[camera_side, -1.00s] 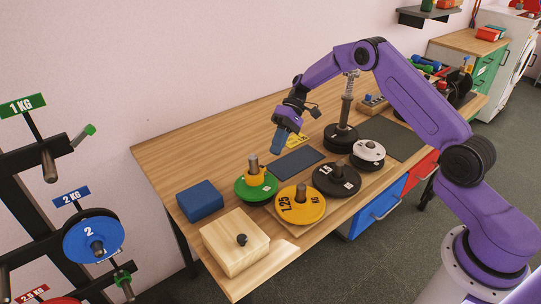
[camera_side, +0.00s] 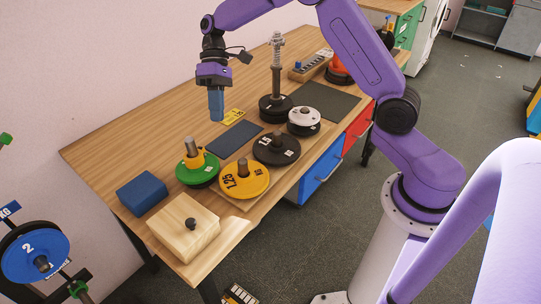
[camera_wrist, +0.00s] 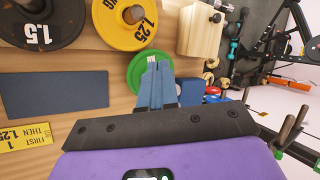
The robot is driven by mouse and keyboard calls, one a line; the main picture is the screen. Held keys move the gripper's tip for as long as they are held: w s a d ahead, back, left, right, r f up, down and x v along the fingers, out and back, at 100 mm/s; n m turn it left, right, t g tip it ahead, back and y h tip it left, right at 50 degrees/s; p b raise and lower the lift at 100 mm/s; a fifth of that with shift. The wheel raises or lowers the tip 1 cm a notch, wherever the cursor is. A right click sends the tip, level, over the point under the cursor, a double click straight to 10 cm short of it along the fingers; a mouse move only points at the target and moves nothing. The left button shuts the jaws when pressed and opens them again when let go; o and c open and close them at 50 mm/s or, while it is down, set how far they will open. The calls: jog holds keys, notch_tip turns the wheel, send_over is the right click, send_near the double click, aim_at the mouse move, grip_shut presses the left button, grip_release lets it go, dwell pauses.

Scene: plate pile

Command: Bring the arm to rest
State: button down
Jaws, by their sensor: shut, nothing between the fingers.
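My gripper (camera_side: 216,119) hangs in the air above the bench, pointing down, behind the dark blue mat (camera_side: 236,136) in the side view. Its blue fingers (camera_wrist: 158,75) are together and hold nothing in the wrist view. A white plate (camera_side: 304,115) rests on dark plates. None touches my gripper.
A spring-topped post (camera_side: 278,70) with black plates at its foot rises to the right of my gripper. A wooden box (camera_side: 183,228) and blue block (camera_side: 142,192) stand near the front. A yellow card (camera_side: 234,116) lies behind the mat. The bench's back left is clear.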

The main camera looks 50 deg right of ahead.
jog(key=s+a+r+n+t+h, duration=0.1)
jog(key=s+r+n+h, duration=0.1)
jog(key=s, duration=0.7)
jog(key=s+a+r+n+t+h, duration=0.1)
jog(key=s+a+r+n+h, duration=0.1)
jog(key=s, duration=0.8)
jog(key=s+d+f+n+t, duration=0.1)
jog(key=s+d+n, duration=0.1)
jog(key=s, duration=0.4)
jog(key=s+d+n+t, duration=0.1)
jog(key=s+d+n, duration=0.1)
jog(key=s+d, duration=0.2)
jog(key=s, duration=0.3)
jog(key=shift+d+f+t+h, duration=0.4)
jog(key=shift+s, duration=0.1)
